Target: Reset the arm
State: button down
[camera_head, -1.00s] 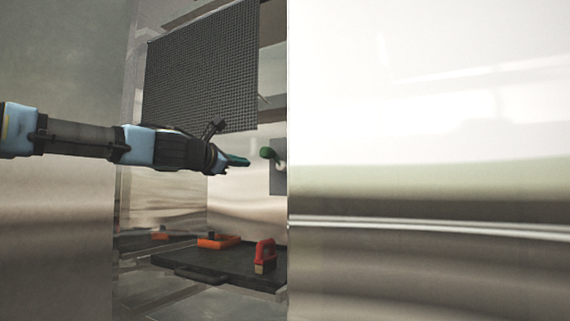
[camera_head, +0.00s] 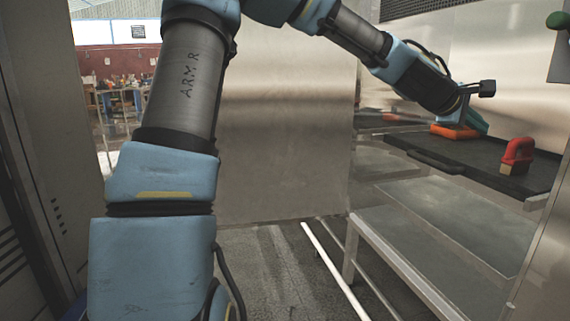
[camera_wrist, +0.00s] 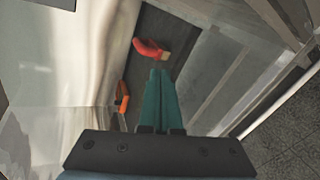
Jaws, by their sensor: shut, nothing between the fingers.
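My arm (camera_head: 188,85) reaches from the lower left up and across to the right in the head view. My gripper (camera_head: 479,121) is at its end, above the far left part of the black tray and partly hidden by my wrist. In the wrist view my gripper (camera_wrist: 158,76) shows its two green fingers closed together, with nothing between them. They point toward the black tray (camera_wrist: 190,32) and a red-handled brush (camera_wrist: 150,49).
The black tray (camera_head: 440,163) sits on a metal shelf and carries the red-handled brush (camera_head: 517,155) and an orange item (camera_head: 452,132). A green knob (camera_head: 557,20) is at the upper right. A metal frame (camera_head: 395,262) stands below. Open floor lies lower centre.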

jog(key=w+a+f+m+y+p, duration=0.1)
jog(key=a+f+m+y+p, duration=0.2)
jog(key=a+f, duration=0.75)
jog(key=w+a+f+m+y+p, duration=0.1)
jog(key=a+f+m+y, duration=0.3)
jog(key=a, duration=1.3)
jog(key=s+a+g+y+p, duration=0.1)
jog(key=s+a, duration=0.3)
jog(key=a, duration=0.7)
jog(key=s+a+g+y+p, duration=0.1)
jog(key=s+a+y, duration=0.3)
jog(key=a, duration=0.8)
jog(key=shift+s+a+f+p, duration=0.2)
jog(key=shift+s+p, duration=0.2)
jog(key=shift+s, duration=0.3)
